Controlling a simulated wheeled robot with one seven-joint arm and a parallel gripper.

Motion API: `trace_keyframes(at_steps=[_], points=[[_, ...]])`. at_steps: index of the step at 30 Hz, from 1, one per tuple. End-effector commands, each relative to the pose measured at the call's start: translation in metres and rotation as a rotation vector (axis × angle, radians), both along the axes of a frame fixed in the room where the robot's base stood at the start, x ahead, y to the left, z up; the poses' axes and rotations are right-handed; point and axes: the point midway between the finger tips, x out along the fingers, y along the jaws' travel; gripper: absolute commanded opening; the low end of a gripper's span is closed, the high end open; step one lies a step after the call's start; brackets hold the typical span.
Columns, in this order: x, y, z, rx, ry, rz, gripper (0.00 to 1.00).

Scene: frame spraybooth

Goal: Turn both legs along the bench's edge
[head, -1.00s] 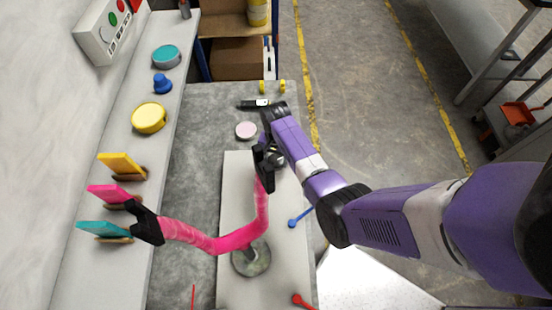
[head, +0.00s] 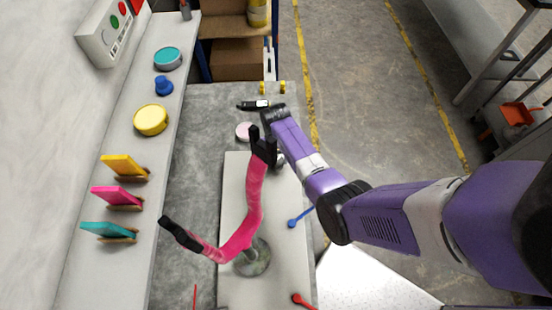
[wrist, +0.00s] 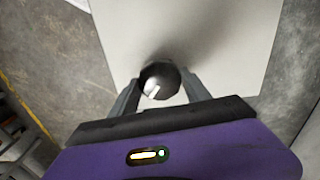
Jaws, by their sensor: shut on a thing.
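A pink bent piece with two legs stands on a round grey base (head: 253,262) on the pale board. One pink leg (head: 252,198) runs up the picture to a black end (head: 263,147), roughly along the bench's length. The other pink leg (head: 212,252) points left to a black end (head: 180,233) over the grey bench top. My gripper (head: 279,158) is just right of the upper black end, partly hidden. In the wrist view my gripper (wrist: 161,95) is shut on a round dark grey knob (wrist: 159,76) above the board. No pink shows there.
The pale board (head: 290,270) lies on the grey bench (head: 205,110). Teal, pink and yellow upright pieces and round tins stand on the left shelf (head: 80,265). A blue-ended pin (head: 292,223) and a red-ended pin (head: 297,298) are at the right edge.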

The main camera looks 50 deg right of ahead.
Motion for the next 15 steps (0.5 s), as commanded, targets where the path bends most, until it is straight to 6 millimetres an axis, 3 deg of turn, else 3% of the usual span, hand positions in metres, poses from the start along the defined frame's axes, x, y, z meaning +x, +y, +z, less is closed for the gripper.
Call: trace_keyframes(at_steps=[15], points=[[-0.0004, 0.0003, 0.0002, 0.001, 0.001, 0.461, 0.15]])
